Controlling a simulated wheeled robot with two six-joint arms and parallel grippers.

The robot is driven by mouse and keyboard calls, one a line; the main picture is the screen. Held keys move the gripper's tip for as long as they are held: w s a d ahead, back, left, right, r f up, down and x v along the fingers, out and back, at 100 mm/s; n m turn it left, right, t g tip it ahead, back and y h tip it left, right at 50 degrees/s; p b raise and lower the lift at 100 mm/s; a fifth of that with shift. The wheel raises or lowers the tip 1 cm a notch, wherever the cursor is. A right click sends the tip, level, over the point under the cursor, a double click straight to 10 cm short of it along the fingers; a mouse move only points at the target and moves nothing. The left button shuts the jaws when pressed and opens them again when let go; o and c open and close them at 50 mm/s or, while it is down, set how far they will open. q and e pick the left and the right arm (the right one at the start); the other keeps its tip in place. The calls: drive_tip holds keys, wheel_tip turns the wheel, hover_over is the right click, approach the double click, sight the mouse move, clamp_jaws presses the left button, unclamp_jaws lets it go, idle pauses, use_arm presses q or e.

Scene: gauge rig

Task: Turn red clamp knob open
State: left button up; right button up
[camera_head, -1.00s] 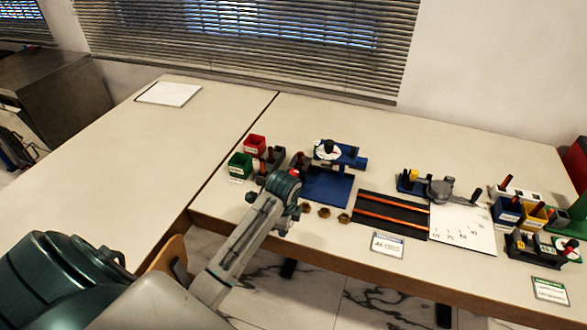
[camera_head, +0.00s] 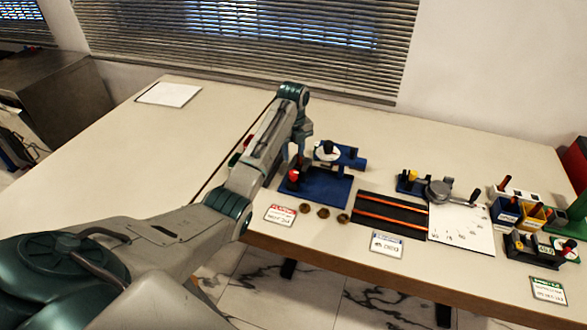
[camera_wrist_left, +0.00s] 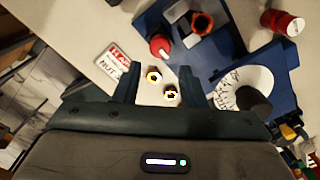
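The red clamp knob (camera_head: 293,175) stands at the left front of the blue rig base (camera_head: 325,190). It also shows in the left wrist view (camera_wrist_left: 160,46), above the gap between my fingers. My left gripper (camera_head: 298,157) points down near the rig's left side, close to the knob in the picture. In the left wrist view its two fingers (camera_wrist_left: 160,84) are apart with nothing between them. I see no contact with the knob. The white dial (camera_head: 326,151) with its black knob stands at the rig's back. My right gripper is not in view.
Several brass nuts (camera_head: 323,211) and a red-edged label (camera_head: 280,215) lie in front of the rig. A red cylinder (camera_wrist_left: 284,22) stands beyond it in the wrist view. A striped black mat (camera_head: 390,213) lies to the right.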

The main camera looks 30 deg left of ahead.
sight(293, 172)
use_arm(q)
wheel_tip(293, 172, down, 8)
drive_tip(key=shift+p, duration=0.7)
drive_tip(key=c, duration=0.7)
